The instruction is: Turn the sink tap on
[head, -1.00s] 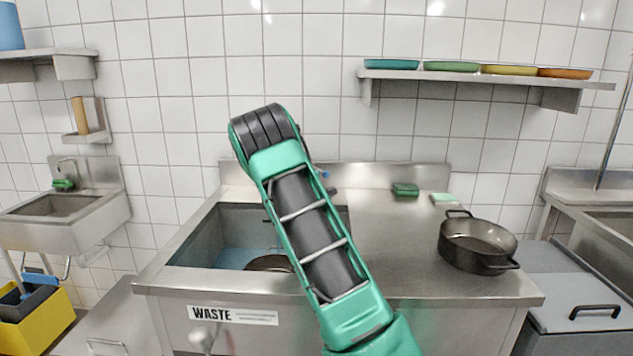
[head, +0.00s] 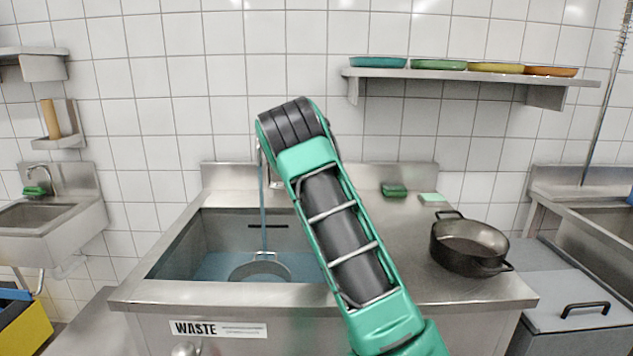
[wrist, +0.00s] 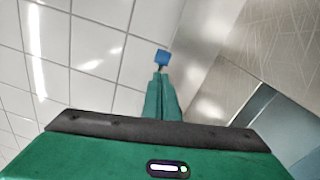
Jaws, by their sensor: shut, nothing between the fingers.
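The sink (head: 172,262) is a steel basin on the left of the counter. A thin bluish water stream (head: 263,215) falls from the tap spout (head: 259,150) towards a pan (head: 262,268) in the basin. The rest of the tap is mostly hidden behind my arm in the head view. In the wrist view my gripper (wrist: 160,76) has its green fingers together and empty. A small blue tip (wrist: 162,58), seemingly on the tap's handle, shows just beyond the fingertips. I cannot tell whether they touch.
A black pot (head: 469,246) stands on the counter's right part. A green sponge (head: 394,190) and a pale green block (head: 432,197) lie by the backsplash. A shelf (head: 470,73) with several coloured dishes hangs above. A second small sink (head: 45,215) is at far left.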

